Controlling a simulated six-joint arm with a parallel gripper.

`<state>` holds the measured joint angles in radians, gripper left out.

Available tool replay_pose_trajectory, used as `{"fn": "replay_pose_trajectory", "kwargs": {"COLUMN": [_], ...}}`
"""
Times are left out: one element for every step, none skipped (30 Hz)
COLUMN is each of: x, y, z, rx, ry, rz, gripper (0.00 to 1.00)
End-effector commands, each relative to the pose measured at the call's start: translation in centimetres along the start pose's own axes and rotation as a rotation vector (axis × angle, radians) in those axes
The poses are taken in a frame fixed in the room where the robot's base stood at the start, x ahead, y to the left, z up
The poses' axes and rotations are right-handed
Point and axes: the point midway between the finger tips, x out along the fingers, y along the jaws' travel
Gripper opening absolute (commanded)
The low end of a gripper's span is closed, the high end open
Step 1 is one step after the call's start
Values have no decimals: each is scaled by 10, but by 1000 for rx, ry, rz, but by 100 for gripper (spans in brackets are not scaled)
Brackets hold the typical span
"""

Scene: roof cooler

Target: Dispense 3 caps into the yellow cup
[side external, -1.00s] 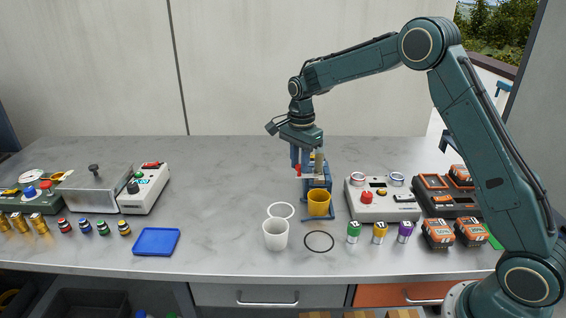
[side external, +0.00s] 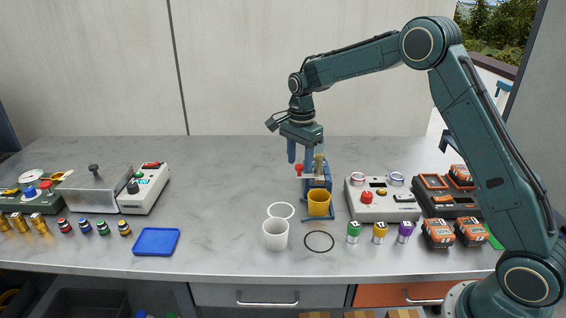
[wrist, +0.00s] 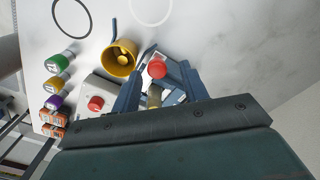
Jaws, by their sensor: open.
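The yellow cup (side external: 319,204) stands upright on the blue base of the dispenser (side external: 318,180). In the wrist view the cup (wrist: 111,62) shows something yellow inside, but I cannot tell how many caps that is. The dispenser has a red knob (side external: 299,168) on its left side, also seen in the wrist view (wrist: 157,68). My gripper (side external: 306,154) is above the dispenser, pointing down. Its blue fingers are apart, with nothing held between them. In the wrist view the fingers (wrist: 158,92) reach to either side of the red knob and the dispenser's top.
A white cup (side external: 275,235) and two ring outlines are in front left. A control box with a red button (side external: 367,197) stands right of the dispenser, with several coloured-lid vials (side external: 379,233) before it. A blue tray (side external: 156,241) lies left. The counter's middle left is clear.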

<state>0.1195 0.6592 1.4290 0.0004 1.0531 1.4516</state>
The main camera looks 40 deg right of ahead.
Motion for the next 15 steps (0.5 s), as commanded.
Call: {"fn": "replay_pose_trajectory", "kwargs": {"x": [-5,-8,-12,-16,-20,-25,-30,-34,-41,-46,-52,-58,-64,-69,-76], "y": [-1,-1,-1,-1,-1,0,-1,-1,-1,-1,-1,-1,-1,-1,-1], "z": [0,0,0,0,0,0,0,0,0,0,0,0,0,0,0], "rx": [0,0,0,0,0,0,0,0,0,0,0,1,1,1,1], "ry": [0,0,0,0,1,1,1,1,1,1,1,1,1,1,1], "rz": [-4,-4,-4,-4,-5,-5,-5,-6,-5,-7,-7,-7,-6,-7,-6], "gripper": [44,44,44,44,44,44,44,44,44,44,44,44,44,44,44]}}
